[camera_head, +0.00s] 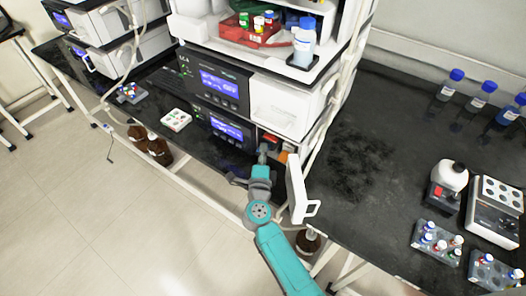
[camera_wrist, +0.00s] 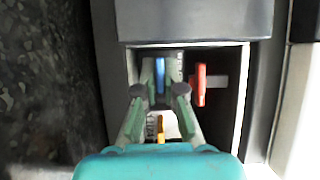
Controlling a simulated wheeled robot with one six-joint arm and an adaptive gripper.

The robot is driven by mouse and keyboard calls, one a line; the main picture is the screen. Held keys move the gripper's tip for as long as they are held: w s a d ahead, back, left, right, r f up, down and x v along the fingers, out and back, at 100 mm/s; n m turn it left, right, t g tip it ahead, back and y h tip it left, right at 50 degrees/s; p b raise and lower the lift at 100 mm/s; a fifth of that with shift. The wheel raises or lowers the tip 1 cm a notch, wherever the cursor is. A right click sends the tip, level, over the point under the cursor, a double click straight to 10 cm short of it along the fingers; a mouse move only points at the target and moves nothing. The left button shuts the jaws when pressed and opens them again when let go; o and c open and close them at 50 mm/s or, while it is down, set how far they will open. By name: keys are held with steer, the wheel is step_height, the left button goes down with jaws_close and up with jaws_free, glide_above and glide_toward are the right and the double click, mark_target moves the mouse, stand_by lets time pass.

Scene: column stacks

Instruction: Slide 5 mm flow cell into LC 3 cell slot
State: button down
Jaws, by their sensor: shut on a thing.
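My gripper (camera_wrist: 160,92) is at the open compartment (camera_wrist: 243,105) of the lower front unit. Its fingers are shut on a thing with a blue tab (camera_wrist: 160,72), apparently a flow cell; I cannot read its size. Most of its body is hidden by the fingers and the shade, so I cannot tell how deep it sits. A red tab (camera_wrist: 200,85) stands to its right inside the compartment. An orange tab (camera_wrist: 161,128) shows lower down between the fingers. In the head view my gripper (camera_head: 262,158) is in front of the instrument stack.
A white door (camera_head: 296,188) with a handle stands open just right of my gripper. Two display units (camera_head: 212,82) are stacked at the left. The black bench (camera_head: 355,150) is clear right of the stack; bottles (camera_head: 480,95) and vial racks (camera_head: 437,240) stand farther right.

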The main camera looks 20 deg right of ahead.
steer(key=c, duration=1.2)
jaws_free()
steer(key=shift+s+a, duration=0.15)
steer(key=shift+s, duration=0.1)
steer(key=v, duration=1.1)
steer(key=shift+s+a, duration=0.15)
steer(key=shift+s, duration=0.05)
